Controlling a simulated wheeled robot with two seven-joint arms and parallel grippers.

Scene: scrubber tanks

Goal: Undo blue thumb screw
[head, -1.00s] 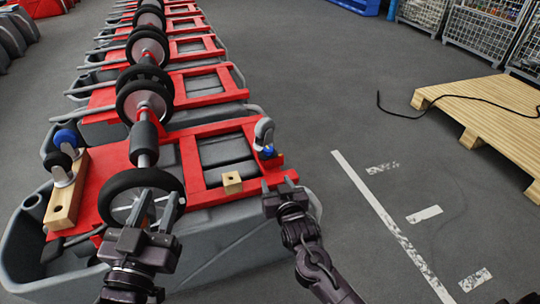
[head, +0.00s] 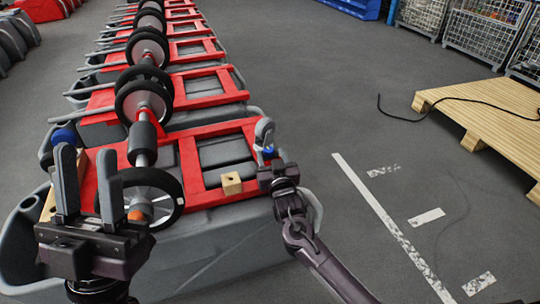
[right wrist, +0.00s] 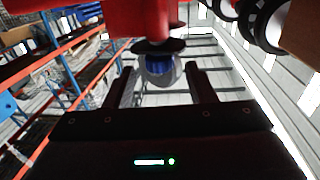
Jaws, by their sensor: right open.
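The blue thumb screw (head: 268,152) sits at the base of a grey upright loop (head: 264,131) on the right end of the nearest red frame. It is partly hidden by my right gripper (head: 276,163), which is right in front of it. In the right wrist view the blue screw (right wrist: 158,68) shows between the fingertips of my open right gripper (right wrist: 163,82), under a dark disc. I cannot tell whether the fingers touch it. My left gripper (head: 88,185) is open and empty at the left, above the near tank, with its fingers pointing up.
The nearest grey tank (head: 215,240) carries the red frame (head: 190,165), a small wooden block (head: 231,183) and a black-tyred wheel (head: 165,195). Similar tanks line up behind. A wooden pallet (head: 490,105) with a black cable lies at the right.

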